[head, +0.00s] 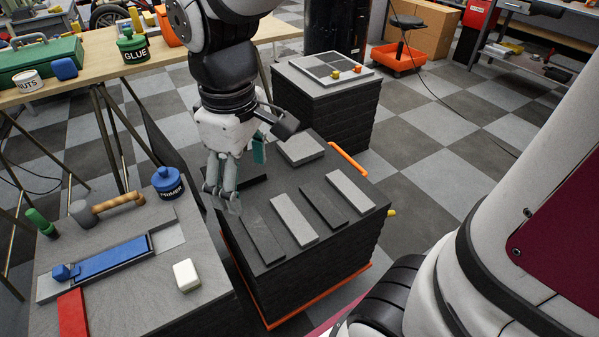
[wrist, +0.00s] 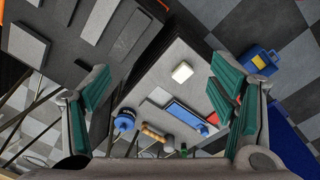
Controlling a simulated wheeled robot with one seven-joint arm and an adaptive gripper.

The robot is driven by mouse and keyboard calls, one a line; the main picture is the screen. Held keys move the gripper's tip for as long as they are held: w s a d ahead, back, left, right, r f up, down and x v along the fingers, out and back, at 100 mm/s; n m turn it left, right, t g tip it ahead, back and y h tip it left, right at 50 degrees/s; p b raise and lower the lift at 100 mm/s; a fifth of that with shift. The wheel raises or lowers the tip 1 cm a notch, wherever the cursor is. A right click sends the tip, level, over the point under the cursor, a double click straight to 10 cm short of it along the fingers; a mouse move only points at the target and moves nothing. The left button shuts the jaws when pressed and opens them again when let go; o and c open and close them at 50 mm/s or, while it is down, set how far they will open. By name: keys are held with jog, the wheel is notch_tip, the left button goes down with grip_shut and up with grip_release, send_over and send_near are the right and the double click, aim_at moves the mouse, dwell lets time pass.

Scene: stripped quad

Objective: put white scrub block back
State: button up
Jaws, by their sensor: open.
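The white scrub block (head: 186,275) lies on the grey top of the left bench, to the right of a tray with a blue block (head: 110,258). It also shows in the wrist view as a small white block (wrist: 182,72) between my fingers, well below them. My gripper (head: 222,192) hangs above the gap between the two benches, behind and to the right of the scrub block. Its fingers are apart and empty. The tray has a bare light grey recess (head: 168,235) at its right end.
A blue primer pot (head: 168,182), a wooden-handled mallet (head: 110,205), a green item (head: 40,222) and a red block (head: 72,314) share the left bench. The dark bench beside it carries several grey slabs (head: 293,218). The bench top around the scrub block is clear.

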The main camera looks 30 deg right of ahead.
jog(key=s+d+r+m, duration=0.1)
jog(key=s+d+m, duration=0.1)
jog(key=s, duration=0.6)
jog(key=s+d+r+m, duration=0.2)
jog(key=s+m, duration=0.3)
jog(key=s, duration=0.4)
jog(key=shift+d+r, duration=0.25)
jog(key=shift+d, duration=0.55)
jog(key=shift+w+r, duration=0.1)
notch_tip(320, 180, up, 16)
jog(key=t+p, duration=0.3)
jog(key=p, duration=1.2)
jog(key=shift+r, duration=0.25)
